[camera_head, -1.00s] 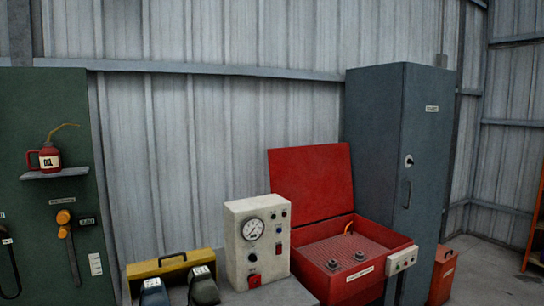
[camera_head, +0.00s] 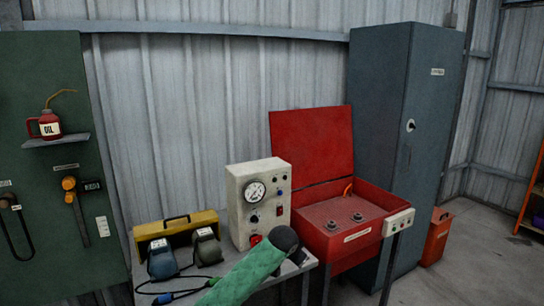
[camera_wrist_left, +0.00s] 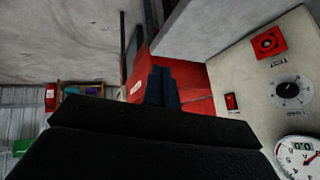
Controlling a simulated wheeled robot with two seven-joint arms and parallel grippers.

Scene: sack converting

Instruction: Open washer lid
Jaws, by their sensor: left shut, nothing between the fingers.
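The red washer (camera_head: 330,246) stands right of the grey control box, and its red lid (camera_head: 311,147) is raised, leaning back upright. Its tray with two dark round parts shows open. A green-sleeved arm with a black rounded end rises from the bottom in front of the control box; its fingers cannot be made out there. In the left wrist view my left gripper (camera_wrist_left: 161,70) is shut and empty, its dark fingers in front of a red surface of the washer (camera_wrist_left: 190,80), beside the control box. Contact cannot be told. My right gripper is not in view.
The control box (camera_head: 238,205) with a gauge stands close left of the washer. A tall blue-grey cabinet (camera_head: 385,120) stands behind right.

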